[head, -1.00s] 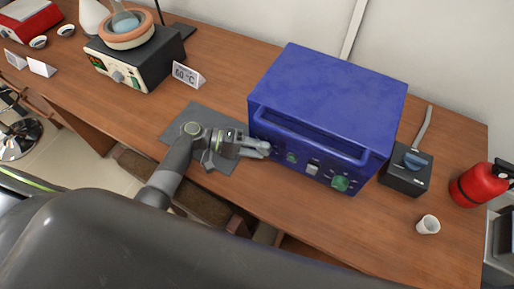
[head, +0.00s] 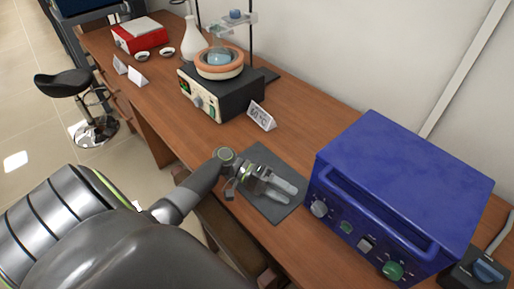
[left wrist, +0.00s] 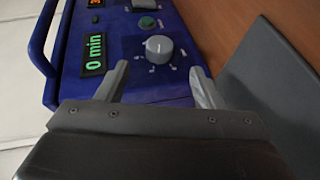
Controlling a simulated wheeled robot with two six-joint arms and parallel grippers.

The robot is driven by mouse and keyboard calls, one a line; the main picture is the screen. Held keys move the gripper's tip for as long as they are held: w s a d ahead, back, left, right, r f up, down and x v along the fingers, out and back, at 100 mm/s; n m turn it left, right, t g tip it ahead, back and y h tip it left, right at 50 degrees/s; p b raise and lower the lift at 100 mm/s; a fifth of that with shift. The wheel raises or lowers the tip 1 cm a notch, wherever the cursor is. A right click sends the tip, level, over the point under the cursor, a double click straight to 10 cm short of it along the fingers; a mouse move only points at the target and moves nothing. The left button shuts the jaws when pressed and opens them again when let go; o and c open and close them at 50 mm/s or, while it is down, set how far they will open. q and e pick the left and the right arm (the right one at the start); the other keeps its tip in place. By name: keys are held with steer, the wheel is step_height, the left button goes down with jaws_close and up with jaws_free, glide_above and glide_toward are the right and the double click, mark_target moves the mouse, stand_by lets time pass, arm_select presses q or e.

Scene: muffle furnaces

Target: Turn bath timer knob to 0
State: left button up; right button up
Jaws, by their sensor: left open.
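The blue box (head: 400,185) stands at the right of the head view. A grey round knob (head: 319,208) sits at the left end of its front panel. In the left wrist view the same knob (left wrist: 158,48) shows beside a green-lit display (left wrist: 94,54) reading "0 min". My left gripper (head: 292,192) is open and empty, left of the knob, with a visible gap to it. In the left wrist view its fingertips (left wrist: 161,74) are spread, pointing toward the panel, with the knob between and beyond them. My right gripper is not in view.
A green button (head: 346,228) and a green knob (head: 392,271) share the box's front. A dark grey mat (head: 270,208) lies under my left gripper. A black heater (head: 225,98) with an orange-rimmed bowl, a card (head: 262,117) and a flask (head: 193,42) stand farther back.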

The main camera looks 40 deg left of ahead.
arm_select(q)
steer(key=b+v, duration=0.2)
steer(key=v, duration=0.6)
steer(key=shift+a, duration=0.3)
steer(key=shift+s+r, duration=0.1)
